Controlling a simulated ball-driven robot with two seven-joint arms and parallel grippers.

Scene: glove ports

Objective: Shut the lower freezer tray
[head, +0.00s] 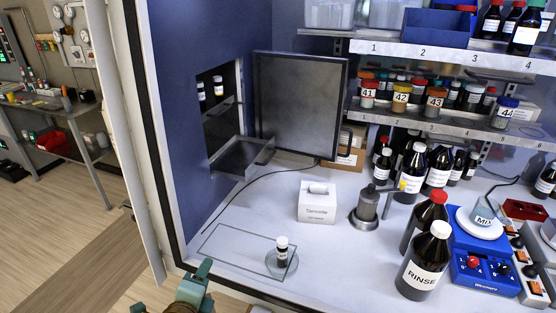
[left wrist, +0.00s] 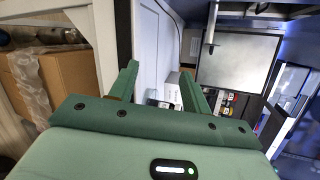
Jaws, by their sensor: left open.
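The lower freezer tray (head: 240,158) is a dark, shallow tray sticking out of the opening in the blue left wall, so it stands pulled out. The freezer opening (head: 216,85) shows a shelf above it with small white-labelled vials. My right gripper is not visible.
A white box (head: 318,202), a metal device (head: 366,208) and brown bottles (head: 424,262) stand to the right. A dark cable (head: 255,184) crosses the white floor. The floor below the tray is mostly clear.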

